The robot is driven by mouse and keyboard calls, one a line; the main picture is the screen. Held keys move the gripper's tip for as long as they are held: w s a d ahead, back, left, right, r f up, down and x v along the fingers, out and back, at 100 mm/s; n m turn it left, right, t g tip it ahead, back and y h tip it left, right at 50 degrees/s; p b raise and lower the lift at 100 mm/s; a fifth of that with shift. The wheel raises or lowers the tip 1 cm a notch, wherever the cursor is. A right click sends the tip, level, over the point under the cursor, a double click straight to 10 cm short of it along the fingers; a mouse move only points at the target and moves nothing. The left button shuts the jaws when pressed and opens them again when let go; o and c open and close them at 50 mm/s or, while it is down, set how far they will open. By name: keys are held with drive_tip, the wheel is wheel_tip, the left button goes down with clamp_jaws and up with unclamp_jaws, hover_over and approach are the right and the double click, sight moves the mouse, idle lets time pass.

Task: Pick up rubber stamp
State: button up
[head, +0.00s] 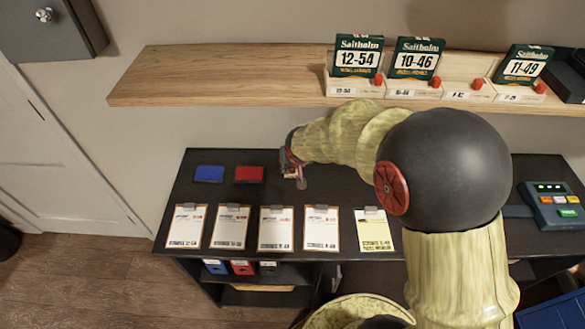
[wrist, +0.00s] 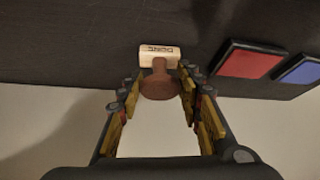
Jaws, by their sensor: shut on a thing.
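The rubber stamp (wrist: 159,58) shows in the wrist view, with a pale wooden block bearing dark lettering and a rounded brown handle. My gripper (wrist: 160,84) is shut on the handle, one finger on each side, and the block sticks out beyond the fingertips. In the head view my gripper (head: 292,172) is over the back part of the black counter, right of the red ink pad, and the stamp is mostly hidden there. I cannot tell whether the stamp touches the counter.
A red ink pad (head: 249,174) and a blue ink pad (head: 209,173) lie on the black counter (head: 330,192). Several clipboards (head: 277,228) line its front edge. A wooden shelf (head: 220,78) with number boxes (head: 357,57) hangs above. A keypad device (head: 554,204) stands at right.

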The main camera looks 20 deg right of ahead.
drive_tip(key=shift+r, duration=0.1)
drive_tip(key=shift+r, duration=0.3)
drive_tip(key=r, duration=0.1)
drive_tip(key=r+p, duration=0.1)
drive_tip(key=r, duration=0.1)
drive_tip(key=shift+s+r+p, duration=0.2)
drive_tip(key=shift+s+p, duration=0.05)
drive_tip(key=shift+p, duration=0.15)
drive_tip(key=s+a+r+p, duration=0.1)
drive_tip(key=s+r, duration=0.3)
drive_tip(key=s, duration=0.2)
drive_tip(key=s+a+r+p, duration=0.1)
drive_tip(key=s+r, duration=0.3)
drive_tip(key=s, duration=0.3)
drive_tip(key=shift+s+r+p, duration=0.15)
drive_tip(key=shift+r+p, duration=0.25)
